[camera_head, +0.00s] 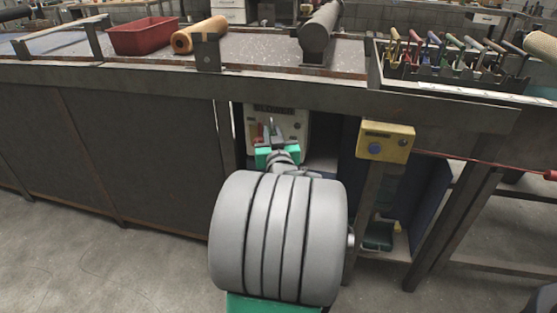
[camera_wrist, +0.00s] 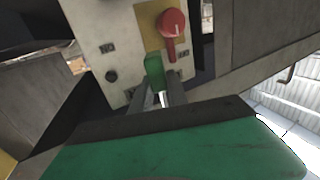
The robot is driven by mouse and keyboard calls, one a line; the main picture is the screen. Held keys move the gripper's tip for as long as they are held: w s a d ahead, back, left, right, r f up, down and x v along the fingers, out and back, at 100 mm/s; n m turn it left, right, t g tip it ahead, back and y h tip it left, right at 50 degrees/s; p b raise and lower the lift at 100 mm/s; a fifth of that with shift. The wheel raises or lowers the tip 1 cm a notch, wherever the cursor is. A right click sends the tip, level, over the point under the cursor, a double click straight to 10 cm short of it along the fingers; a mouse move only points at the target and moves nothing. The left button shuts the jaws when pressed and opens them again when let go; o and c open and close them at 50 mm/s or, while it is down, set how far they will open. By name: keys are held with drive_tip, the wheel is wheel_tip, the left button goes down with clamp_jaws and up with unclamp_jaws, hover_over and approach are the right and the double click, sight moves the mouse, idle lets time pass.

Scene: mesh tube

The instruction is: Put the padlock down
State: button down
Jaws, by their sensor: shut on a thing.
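A small green block, which I take to be the padlock (camera_wrist: 154,70), stands upright at my fingertips in the wrist view. My gripper (camera_wrist: 161,98) is shut on it, with the grey fingers close together at its lower end. No shackle can be made out. Behind it is a pale panel with a red handle (camera_wrist: 172,23) on a yellow plate. I cannot tell whether the padlock touches the panel. In the head view my gripper (camera_head: 271,131) reaches under the bench in front of the panel marked BLOWER (camera_head: 291,124). The padlock is too small to make out there.
The workbench (camera_head: 150,78) overhangs the panel. A yellow box with a blue button (camera_head: 386,141) is on a post to the right. A red bin (camera_head: 143,36), an orange roll (camera_head: 199,35) and a rack of coloured-handled tools (camera_head: 450,55) are on top. Floor shows at left.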

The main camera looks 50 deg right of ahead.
drive_tip(key=d+f, duration=0.1)
drive_tip(key=f, duration=0.1)
drive_tip(key=d+f+b, duration=0.1)
drive_tip(key=w+d+f+b, duration=0.1)
drive_tip(key=d+f, duration=0.1)
drive_tip(key=shift+f, duration=0.35)
wheel_tip(320, 180, down, 3)
drive_tip(key=shift+d+b, duration=0.1)
drive_tip(key=shift+b, duration=0.4)
drive_tip(key=shift+r, duration=0.1)
drive_tip(key=c, duration=1.8)
unclamp_jaws()
drive_tip(key=shift+f, duration=0.25)
drive_tip(key=shift+o, duration=1.2)
drive_tip(key=shift+r, duration=0.1)
